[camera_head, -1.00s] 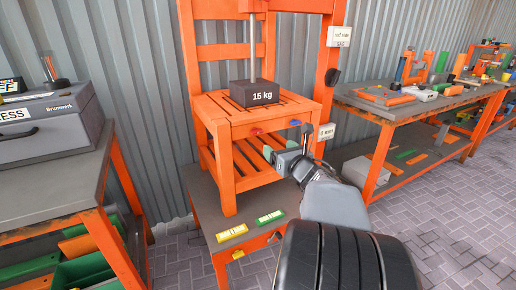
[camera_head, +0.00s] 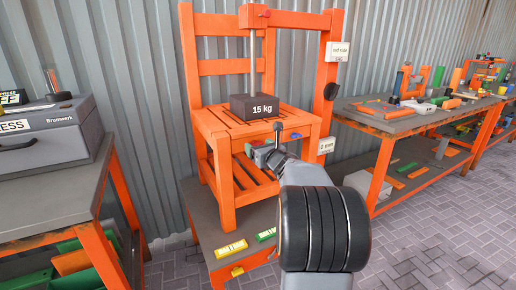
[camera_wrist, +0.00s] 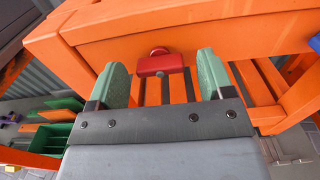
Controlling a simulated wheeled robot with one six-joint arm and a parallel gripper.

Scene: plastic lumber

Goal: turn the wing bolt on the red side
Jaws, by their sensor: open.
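The red wing bolt (camera_wrist: 160,62) sits on the front rail of the orange chair (camera_wrist: 205,25), with its flat wing lying roughly level. In the wrist view my gripper (camera_wrist: 162,78) is open, with one green fingertip to each side of the bolt and a gap to both. I cannot tell whether the fingertips reach as far forward as the bolt. In the head view my gripper (camera_head: 258,150) is in front of the chair's front rail, and the red bolt is hidden there. A blue wing bolt (camera_head: 296,135) is further right on the same rail; its edge shows in the wrist view (camera_wrist: 315,43).
A 15 kg weight (camera_head: 262,107) rests on the chair seat under a rod. The chair stands on a low bench (camera_head: 205,215) with yellow and green labels. A workbench (camera_head: 395,125) is at right, and a table with a grey case (camera_head: 50,135) at left.

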